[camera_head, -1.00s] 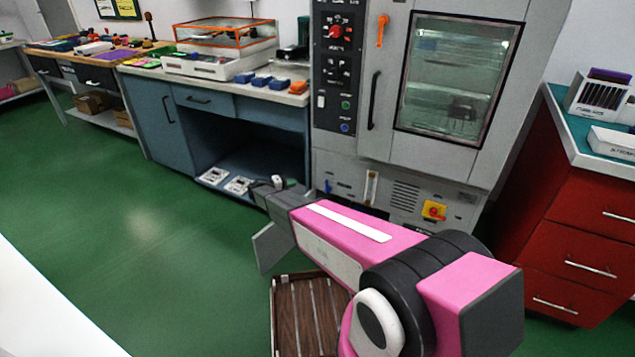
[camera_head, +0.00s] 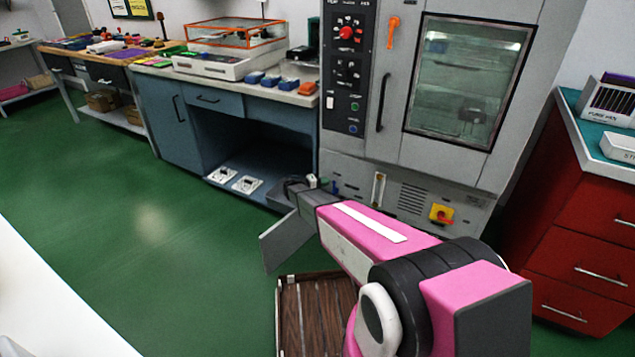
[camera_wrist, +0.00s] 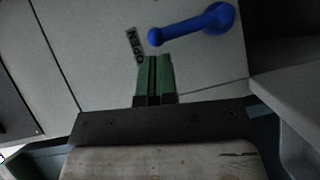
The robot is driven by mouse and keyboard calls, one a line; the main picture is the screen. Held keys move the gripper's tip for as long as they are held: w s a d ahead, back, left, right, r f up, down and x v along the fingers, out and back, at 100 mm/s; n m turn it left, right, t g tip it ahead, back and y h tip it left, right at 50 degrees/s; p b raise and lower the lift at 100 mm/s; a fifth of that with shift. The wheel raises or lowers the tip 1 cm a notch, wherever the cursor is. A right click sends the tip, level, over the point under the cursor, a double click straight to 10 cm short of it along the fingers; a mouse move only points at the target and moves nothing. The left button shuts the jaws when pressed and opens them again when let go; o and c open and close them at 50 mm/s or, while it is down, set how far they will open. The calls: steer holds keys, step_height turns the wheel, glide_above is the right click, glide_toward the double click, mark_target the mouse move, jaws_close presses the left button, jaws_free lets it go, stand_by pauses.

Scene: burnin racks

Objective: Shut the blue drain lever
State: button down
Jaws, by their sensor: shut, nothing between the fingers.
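The blue drain lever (camera_wrist: 192,24) shows in the wrist view on a grey panel, with its round knob at the left end and its wider pivot at the upper right. The word OPEN is printed on the panel beside the knob. My gripper (camera_wrist: 154,60) has green fingertips, shut together and empty, just below the knob in the picture. I cannot tell whether they touch it. In the head view, a small bit of the lever (camera_head: 334,187) shows low on the grey oven cabinet (camera_head: 349,170), and my arm hides most of my gripper.
A yellow and red switch (camera_head: 441,214) sits on the cabinet's lower front. A blue workbench (camera_head: 165,112) stands left of it, with an open space below. A red drawer unit (camera_head: 580,235) stands at the right. The green floor (camera_head: 130,220) at left is clear.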

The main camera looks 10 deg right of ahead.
steer(key=shift+s+d+f, duration=0.1)
steer(key=shift+s+d, duration=0.05)
steer(key=shift+d, duration=0.25)
steer(key=shift+s+d+f+m+t+y, duration=0.65)
steer(key=shift+s+d+m+y, duration=0.35)
steer(key=shift+d+m+y, duration=0.55)
steer(key=shift+s+d+f+m+t+y, duration=0.6)
steer(key=shift+s+d+m+y, duration=0.45)
steer(key=shift+m+y, duration=0.75)
steer(key=shift+s+d+f+m+t+y, duration=0.45)
steer(key=shift+s+d+f+m+y, duration=0.4)
steer(key=shift+d+m+y, duration=0.8)
steer(key=shift+a, duration=0.15)
